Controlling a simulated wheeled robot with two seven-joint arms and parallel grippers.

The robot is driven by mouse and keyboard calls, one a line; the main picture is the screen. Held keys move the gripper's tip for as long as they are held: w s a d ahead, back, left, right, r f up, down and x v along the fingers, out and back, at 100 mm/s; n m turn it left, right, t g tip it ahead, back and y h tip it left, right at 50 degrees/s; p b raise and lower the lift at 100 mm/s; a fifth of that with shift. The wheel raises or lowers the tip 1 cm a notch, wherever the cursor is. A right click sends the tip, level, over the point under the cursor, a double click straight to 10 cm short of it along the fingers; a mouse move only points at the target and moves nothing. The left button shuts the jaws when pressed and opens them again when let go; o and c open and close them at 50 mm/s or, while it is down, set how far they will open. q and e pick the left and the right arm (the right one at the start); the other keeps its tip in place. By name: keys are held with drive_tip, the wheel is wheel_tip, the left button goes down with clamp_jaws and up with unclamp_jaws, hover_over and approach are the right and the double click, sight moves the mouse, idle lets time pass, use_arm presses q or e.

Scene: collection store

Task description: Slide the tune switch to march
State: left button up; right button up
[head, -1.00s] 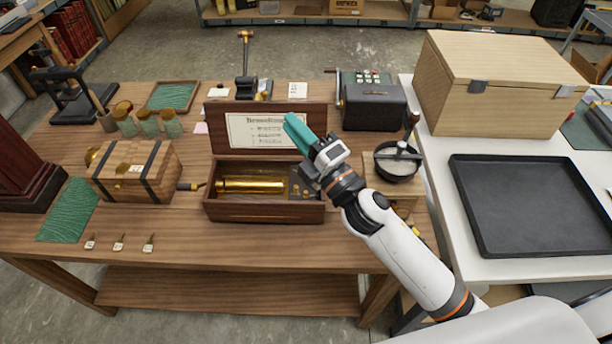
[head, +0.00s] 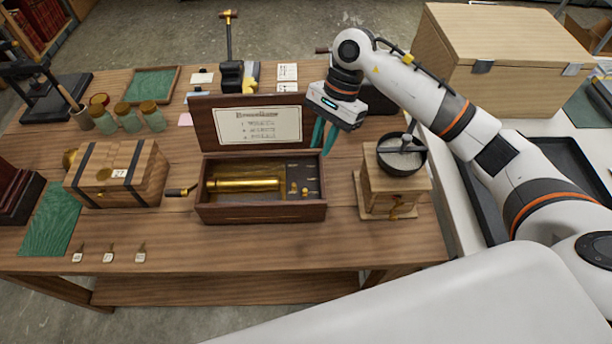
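The open wooden music box (head: 262,212) stands mid-table, with a brass cylinder (head: 245,185) inside. A printed card (head: 258,125) is fixed inside its raised lid. A dark panel (head: 304,181) at the right inside end carries small brass knobs (head: 293,188). I cannot tell which knob is the tune switch, nor read its position. My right gripper (head: 320,151) points down above the box's back right corner, beside the lid's right edge. Its teal fingers look apart, with nothing between them. It appears clear of the panel. My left gripper is not in view.
A wooden coffee grinder (head: 392,190) stands close to the right of the box. A banded wooden chest (head: 115,174) and a dark-handled tool (head: 181,191) lie to the left. A dark machine behind is partly hidden by my arm.

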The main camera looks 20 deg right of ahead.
sight(305, 190)
drive_tip(key=p+x, duration=0.3)
drive_tip(key=x, duration=0.7)
drive_tip(key=shift+s+a, duration=0.15)
drive_tip(key=shift+a, duration=0.1)
drive_tip(key=shift+p+x, duration=0.35)
drive_tip(key=shift+x, duration=0.4)
drive_tip(key=shift+c, duration=0.3)
clamp_jaws()
